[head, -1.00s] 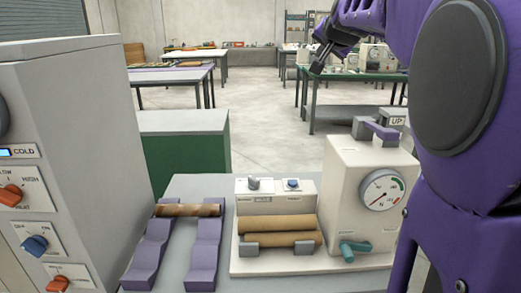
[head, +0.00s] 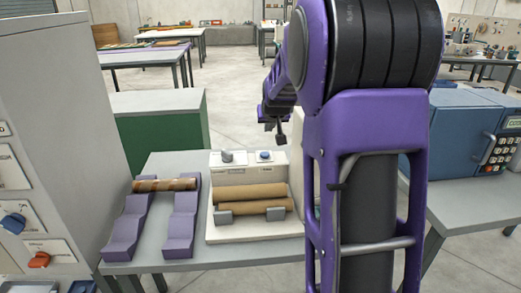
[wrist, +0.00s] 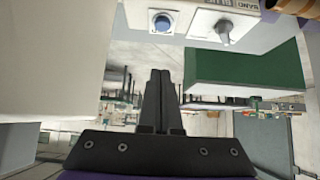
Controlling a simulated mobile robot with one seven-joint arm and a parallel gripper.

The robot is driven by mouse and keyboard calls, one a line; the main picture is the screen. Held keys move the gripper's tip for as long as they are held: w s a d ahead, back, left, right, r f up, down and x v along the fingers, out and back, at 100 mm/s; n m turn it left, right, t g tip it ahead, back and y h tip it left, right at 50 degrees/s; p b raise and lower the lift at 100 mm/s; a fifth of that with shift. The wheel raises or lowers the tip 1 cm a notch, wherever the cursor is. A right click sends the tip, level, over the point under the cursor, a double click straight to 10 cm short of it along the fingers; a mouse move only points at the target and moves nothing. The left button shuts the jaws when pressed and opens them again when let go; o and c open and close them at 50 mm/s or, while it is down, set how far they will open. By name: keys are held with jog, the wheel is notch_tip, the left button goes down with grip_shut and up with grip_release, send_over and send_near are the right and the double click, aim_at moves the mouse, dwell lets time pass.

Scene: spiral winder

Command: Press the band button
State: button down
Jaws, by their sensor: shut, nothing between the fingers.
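A blue round button (head: 264,155) sits on the sloping top panel of a cream box (head: 247,173), right of a grey knob (head: 227,157). In the wrist view, upside down, the blue button (wrist: 163,22) and the knob (wrist: 228,31) show near the top edge, with a partly cut-off label by the knob. My gripper (head: 281,139) points down, just above and right of the button in the head view. Its two black fingers (wrist: 160,73) are shut together and empty. The fingertips appear apart from the button; how far is unclear.
Brown rolls (head: 250,193) lie in front of the box. A brown tube (head: 166,184) rests across purple cradles (head: 180,228) to the left. A tall grey cabinet (head: 60,100) stands at far left, a blue machine (head: 455,140) at right. My arm hides the table's right part.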

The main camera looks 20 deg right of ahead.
jog(key=shift+f, duration=0.2)
send_over(265, 156)
notch_tip(265, 156, down, 7)
jog(key=shift+s+d, duration=0.1)
notch_tip(265, 156, down, 3)
jog(key=shift+f+b, duration=0.15)
jog(key=shift+b, duration=0.25)
jog(key=shift+f, duration=0.35)
